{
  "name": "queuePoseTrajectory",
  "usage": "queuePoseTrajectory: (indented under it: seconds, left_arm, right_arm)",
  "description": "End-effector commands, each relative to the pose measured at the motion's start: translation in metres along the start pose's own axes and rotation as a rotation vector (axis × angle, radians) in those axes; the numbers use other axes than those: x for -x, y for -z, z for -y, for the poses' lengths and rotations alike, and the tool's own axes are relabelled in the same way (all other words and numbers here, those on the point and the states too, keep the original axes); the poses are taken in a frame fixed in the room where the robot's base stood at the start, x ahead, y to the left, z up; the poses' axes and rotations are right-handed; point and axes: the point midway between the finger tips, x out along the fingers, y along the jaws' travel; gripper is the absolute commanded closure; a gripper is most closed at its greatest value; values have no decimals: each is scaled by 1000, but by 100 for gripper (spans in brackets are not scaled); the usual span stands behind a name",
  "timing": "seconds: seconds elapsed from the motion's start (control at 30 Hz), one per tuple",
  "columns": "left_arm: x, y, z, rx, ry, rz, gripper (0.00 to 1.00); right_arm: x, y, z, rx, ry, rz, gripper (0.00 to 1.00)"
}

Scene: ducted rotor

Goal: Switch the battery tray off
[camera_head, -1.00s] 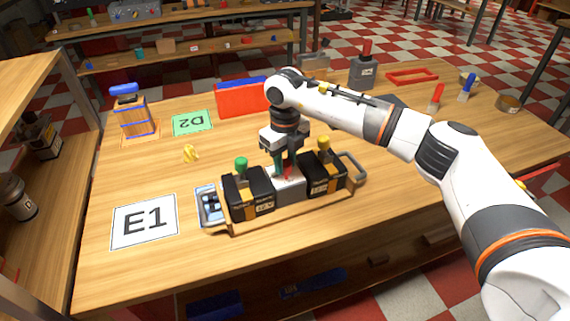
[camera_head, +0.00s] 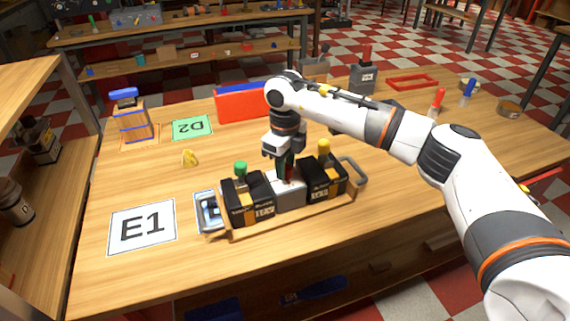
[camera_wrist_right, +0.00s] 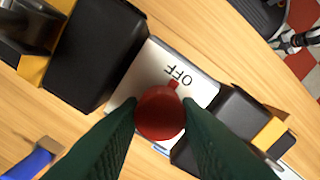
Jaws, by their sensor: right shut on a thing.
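The battery tray (camera_head: 292,222) is a wooden carrier with end handles on the workbench. My right gripper (camera_head: 286,178) points down over the box. In the right wrist view its dark green fingers are shut on a round red switch knob (camera_wrist_right: 160,113). The knob's pointer is directed at the word OFF (camera_wrist_right: 179,75) on the plate. My left gripper is not in view.
A card marked E1 (camera_head: 142,227) lies left of the tray, and a green D2 card (camera_head: 192,127) lies behind. A small yellow piece (camera_head: 190,158), a red box (camera_head: 240,105) and a blue-topped stand (camera_head: 131,118) are also on the bench.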

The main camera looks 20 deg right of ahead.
Motion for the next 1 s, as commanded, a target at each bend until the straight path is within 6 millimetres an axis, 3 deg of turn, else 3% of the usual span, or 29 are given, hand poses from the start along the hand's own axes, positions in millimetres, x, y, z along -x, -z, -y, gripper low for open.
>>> queuePoseTrajectory:
  seconds: [0.03,0.07,0.17,0.57,1.0]
  left_arm:
    - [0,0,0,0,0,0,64]
    - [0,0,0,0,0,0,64]
    - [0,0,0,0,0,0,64]
    - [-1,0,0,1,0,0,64]
    - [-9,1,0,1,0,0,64]
  right_arm:
    - [2,0,-1,0,-2,-3,93]
    - [2,0,-1,0,-2,-3,65]
    - [1,0,-1,0,-1,-2,49]
    - [8,0,0,-1,-1,-2,48]
    - [94,1,-1,-1,-3,-5,48]
